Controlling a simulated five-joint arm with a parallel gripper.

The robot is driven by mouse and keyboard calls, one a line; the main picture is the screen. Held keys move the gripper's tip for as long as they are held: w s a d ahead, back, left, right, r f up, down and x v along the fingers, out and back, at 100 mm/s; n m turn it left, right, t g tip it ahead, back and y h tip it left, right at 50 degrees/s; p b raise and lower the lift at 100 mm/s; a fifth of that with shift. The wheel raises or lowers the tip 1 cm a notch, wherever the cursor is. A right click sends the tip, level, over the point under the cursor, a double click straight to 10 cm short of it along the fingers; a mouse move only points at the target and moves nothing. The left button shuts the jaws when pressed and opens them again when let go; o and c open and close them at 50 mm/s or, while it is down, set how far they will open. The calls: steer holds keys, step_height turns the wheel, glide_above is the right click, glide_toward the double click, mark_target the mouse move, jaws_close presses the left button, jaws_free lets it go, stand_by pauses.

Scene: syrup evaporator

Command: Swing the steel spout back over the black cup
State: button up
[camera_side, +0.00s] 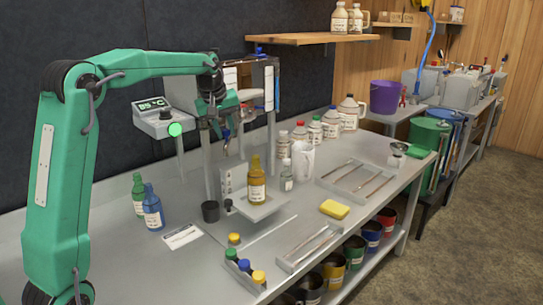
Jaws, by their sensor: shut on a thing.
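My gripper (224,132) is up at the steel evaporator stand, shut on what appears to be the steel spout. The spout is small here and mostly hidden by the jaws, so its exact direction is hard to tell. The black cup (210,212) stands upright on the bench below and a little left of my gripper. An amber bottle (256,186) with a white label stands on a raised grey platform (262,210), right of the cup and lower than my gripper.
A green bottle (138,196) and a blue bottle (152,208) stand left of the cup. A temperature display (155,117) is behind. A small clear bottle (286,178) stands close right of the amber one. A yellow sponge (334,209) and tool trays (306,247) lie farther right.

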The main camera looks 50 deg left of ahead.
steer(key=shift+s+a, duration=0.4)
steer(key=shift+a, duration=0.25)
steer(key=shift+s+a, duration=0.45)
steer(key=shift+a, duration=0.35)
stand_by(0.4)
steer(key=shift+s+a, duration=0.1)
steer(key=shift+a, duration=0.1)
steer(key=shift+s+a, duration=0.2)
steer(key=shift+a, duration=1.1)
